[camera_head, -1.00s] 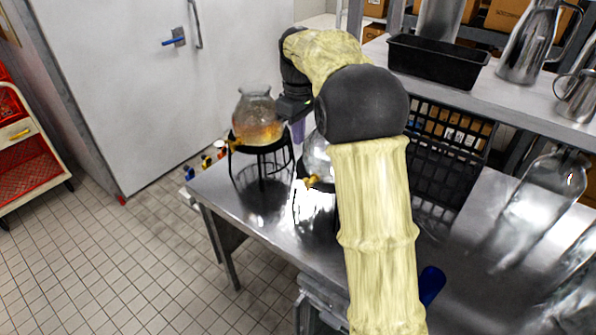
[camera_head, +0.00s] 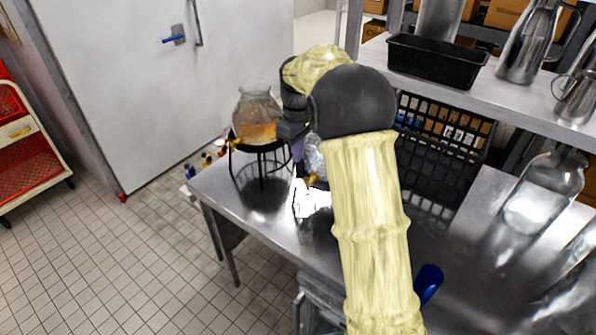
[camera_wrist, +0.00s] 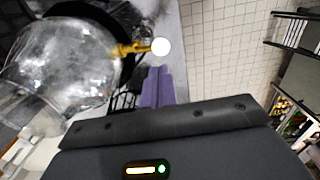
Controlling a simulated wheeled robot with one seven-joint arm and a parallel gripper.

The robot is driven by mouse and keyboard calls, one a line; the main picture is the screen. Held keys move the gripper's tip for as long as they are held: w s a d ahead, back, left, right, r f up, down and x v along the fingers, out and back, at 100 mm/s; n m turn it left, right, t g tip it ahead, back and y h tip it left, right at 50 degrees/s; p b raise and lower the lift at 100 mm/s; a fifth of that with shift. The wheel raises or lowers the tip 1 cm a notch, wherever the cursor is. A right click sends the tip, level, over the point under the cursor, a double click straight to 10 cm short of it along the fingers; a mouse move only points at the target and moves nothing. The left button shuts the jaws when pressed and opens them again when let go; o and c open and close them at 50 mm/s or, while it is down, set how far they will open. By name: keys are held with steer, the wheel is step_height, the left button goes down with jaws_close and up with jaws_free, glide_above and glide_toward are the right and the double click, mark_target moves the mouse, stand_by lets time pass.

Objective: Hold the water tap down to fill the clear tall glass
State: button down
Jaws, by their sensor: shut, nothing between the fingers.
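The clear water dispenser (camera_head: 316,160) stands on the steel table, partly hidden behind my arm. Its gold tap (camera_head: 311,180) points left and down. In the wrist view the round clear dispenser (camera_wrist: 60,65) fills the upper left, and its gold tap (camera_wrist: 132,48) reaches right to a white round end (camera_wrist: 161,47). My gripper (camera_head: 298,148) is beside the dispenser, above tap height. In the wrist view its purple fingers (camera_wrist: 158,85) are shut and empty, just short of the tap, with a gap showing. I cannot make out the clear tall glass in either view.
A second dispenser (camera_head: 257,118) with amber liquid sits on a black stand to the left. A black crate (camera_head: 440,150) and a clear glass jug (camera_head: 545,185) stand to the right. The steel table (camera_head: 262,205) is bare at its front left.

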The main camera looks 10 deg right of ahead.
mark_target(298, 182)
step_height(298, 182, down, 8)
steer(key=shift+r+p, duration=0.2)
steer(key=shift+p, duration=0.95)
steer(key=shift+s+f+b, duration=0.1)
steer(key=shift+f+b, duration=0.05)
steer(key=shift+b, duration=0.15)
